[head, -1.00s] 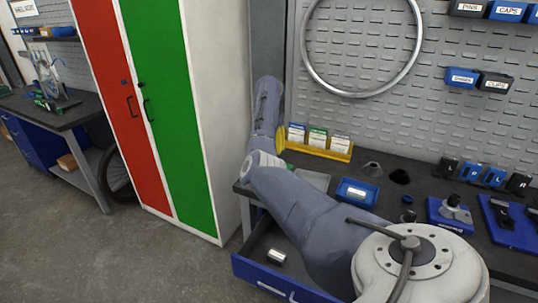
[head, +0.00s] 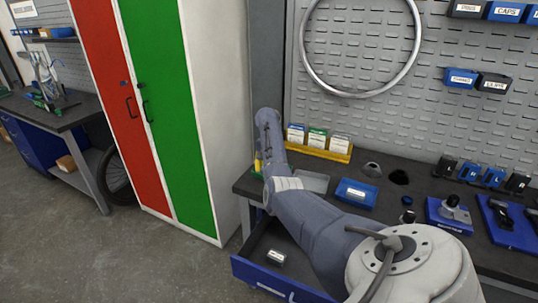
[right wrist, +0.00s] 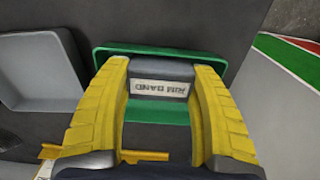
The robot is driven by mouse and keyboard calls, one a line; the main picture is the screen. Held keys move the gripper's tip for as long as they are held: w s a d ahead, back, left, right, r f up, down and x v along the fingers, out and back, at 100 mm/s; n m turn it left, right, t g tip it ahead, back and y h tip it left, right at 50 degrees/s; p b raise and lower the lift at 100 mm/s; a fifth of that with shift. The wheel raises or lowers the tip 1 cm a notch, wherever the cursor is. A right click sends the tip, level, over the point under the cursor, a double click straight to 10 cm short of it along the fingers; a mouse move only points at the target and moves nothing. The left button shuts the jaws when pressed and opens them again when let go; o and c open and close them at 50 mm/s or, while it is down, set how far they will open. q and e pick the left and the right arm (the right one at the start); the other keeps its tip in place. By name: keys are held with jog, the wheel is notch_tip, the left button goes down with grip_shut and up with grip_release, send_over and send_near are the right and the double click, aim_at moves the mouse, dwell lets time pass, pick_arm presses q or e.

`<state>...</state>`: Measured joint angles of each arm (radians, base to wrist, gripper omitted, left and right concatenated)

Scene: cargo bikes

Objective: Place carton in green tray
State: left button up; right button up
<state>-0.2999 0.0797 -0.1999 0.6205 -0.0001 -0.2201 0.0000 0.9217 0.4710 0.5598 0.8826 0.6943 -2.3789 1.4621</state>
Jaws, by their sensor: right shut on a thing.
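The carton (right wrist: 158,88) is a grey box with a white "RIM BAND" label, reading upside down in the right wrist view. My right gripper (right wrist: 160,95) is shut on it, with a yellow finger on each side. The green tray (right wrist: 150,56) lies beneath, its rim showing beyond the carton and its green surface on the near side. I cannot tell whether the carton touches the tray's floor. In the head view the right gripper (head: 258,162) shows only as a bit of yellow beside my arm at the bench's left end; carton and tray are mostly hidden there. My left gripper is not in view.
A grey tray (right wrist: 35,75) lies beside the green one. A yellow rack (head: 325,152) of small boxes stands at the back of the bench, and a blue tray (head: 357,193) lies to the right. An open drawer (head: 262,275) below holds a small labelled item (head: 277,257).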

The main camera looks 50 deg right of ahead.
jog(key=shift+f, duration=0.15)
jog(key=o, duration=1.2)
notch_tip(320, 180, up, 12)
jog(key=shift+r, duration=0.1)
